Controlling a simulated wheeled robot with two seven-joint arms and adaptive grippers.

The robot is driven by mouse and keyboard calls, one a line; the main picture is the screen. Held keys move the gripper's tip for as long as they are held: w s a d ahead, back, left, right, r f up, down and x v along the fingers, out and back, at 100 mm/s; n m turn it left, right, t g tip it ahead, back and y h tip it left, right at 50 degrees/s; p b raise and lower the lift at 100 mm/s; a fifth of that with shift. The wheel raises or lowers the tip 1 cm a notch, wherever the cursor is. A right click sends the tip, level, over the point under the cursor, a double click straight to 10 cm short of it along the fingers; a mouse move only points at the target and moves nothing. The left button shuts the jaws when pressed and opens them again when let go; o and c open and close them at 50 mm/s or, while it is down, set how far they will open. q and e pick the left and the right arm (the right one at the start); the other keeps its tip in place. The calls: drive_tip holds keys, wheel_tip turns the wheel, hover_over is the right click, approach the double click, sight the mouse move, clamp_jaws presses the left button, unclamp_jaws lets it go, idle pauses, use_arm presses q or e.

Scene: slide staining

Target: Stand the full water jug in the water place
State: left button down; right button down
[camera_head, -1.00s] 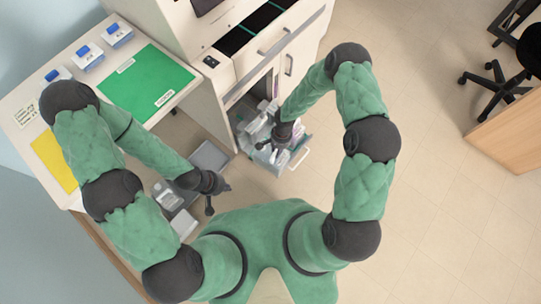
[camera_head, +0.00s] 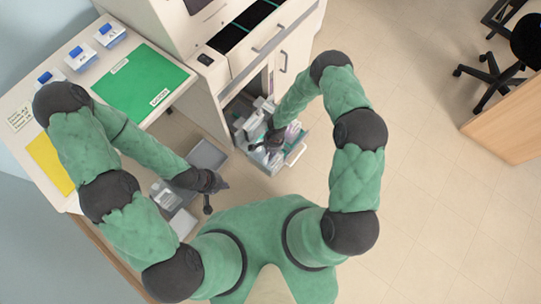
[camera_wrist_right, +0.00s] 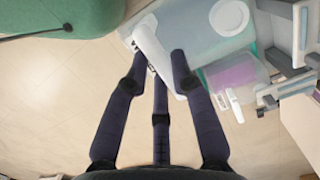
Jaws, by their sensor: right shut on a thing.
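A pale jug (camera_wrist_right: 190,22) with a round white cap (camera_wrist_right: 229,16) is at the top of the right wrist view; its upper part is cut off. Its white handle (camera_wrist_right: 152,45) is between the fingers of my right gripper (camera_wrist_right: 158,72), which is shut on it. In the head view my right gripper (camera_head: 271,142) is over the open lower compartment (camera_head: 272,172), and its arm and fingers hide part of what stands there. I cannot tell the jug's fill or which spot is the water place. My left gripper (camera_head: 216,194) is open and empty, well left of the compartment.
A container with purple contents (camera_wrist_right: 238,78) stands close beside the jug. The cabinet drawer (camera_head: 250,30) above holds dark trays. The bench at left carries a green mat (camera_head: 140,85), a yellow mat (camera_head: 48,163) and blue-topped boxes (camera_head: 110,34).

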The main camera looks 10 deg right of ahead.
drive_tip(key=w, duration=0.1)
drive_tip(key=w+d+f+b, duration=0.1)
drive_tip(key=w, duration=0.1)
drive_tip(key=w+f, duration=0.1)
drive_tip(key=w, duration=0.1)
drive_tip(key=shift+d+f, duration=0.2)
drive_tip(key=shift+d, duration=0.15)
drive_tip(key=w+d+f+b, duration=0.1)
drive_tip(key=w+f+b, duration=0.4)
drive_tip(key=f, duration=0.4)
drive_tip(key=shift+d, duration=0.35)
drive_tip(key=c, duration=1.1)
unclamp_jaws()
drive_tip(key=shift+s+f, duration=0.1)
drive_tip(key=shift+o, duration=0.2)
